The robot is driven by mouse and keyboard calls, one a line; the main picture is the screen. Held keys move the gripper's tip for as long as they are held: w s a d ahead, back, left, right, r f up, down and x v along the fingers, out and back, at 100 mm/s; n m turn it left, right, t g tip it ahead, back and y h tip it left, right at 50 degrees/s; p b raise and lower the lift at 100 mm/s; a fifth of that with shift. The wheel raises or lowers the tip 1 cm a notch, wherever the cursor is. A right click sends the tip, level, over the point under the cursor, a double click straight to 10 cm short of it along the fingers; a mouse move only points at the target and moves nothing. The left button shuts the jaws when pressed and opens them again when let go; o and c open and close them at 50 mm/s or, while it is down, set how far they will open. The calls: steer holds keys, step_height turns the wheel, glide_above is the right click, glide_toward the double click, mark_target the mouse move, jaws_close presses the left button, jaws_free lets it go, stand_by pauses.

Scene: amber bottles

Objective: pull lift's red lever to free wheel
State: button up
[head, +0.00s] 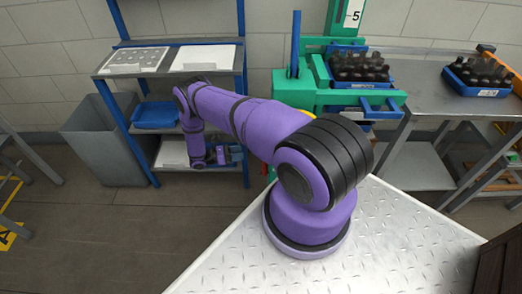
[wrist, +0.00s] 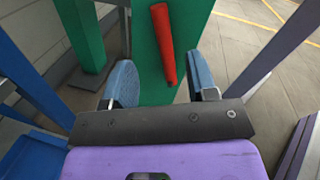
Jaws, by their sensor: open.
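The red lever (wrist: 163,45) is a slim bar, slightly tilted, against a green panel of the lift (wrist: 150,85) in the wrist view. My gripper (wrist: 163,80) is open, with one blue fingertip on each side of the picture. The lever's lower end lies in line with the gap between the fingers; I cannot tell its depth between them. No contact shows. In the head view the green lift (head: 295,92) stands behind my purple arm, which hides its lower part. My gripper (head: 236,154) is small there beside the shelf rack. The wheel is not clearly visible.
A blue crate of amber bottles (head: 360,70) sits on the lift. Another bottle crate (head: 478,76) stands on the grey table (head: 425,85) at right. A blue-framed shelf rack (head: 243,95) and a grey bin (head: 100,140) are at left. Floor at front left is clear.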

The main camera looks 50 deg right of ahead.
steer(key=x, duration=1.1)
steer(key=shift+s+a+f, duration=0.1)
steer(key=shift+f, duration=0.05)
jaws_close()
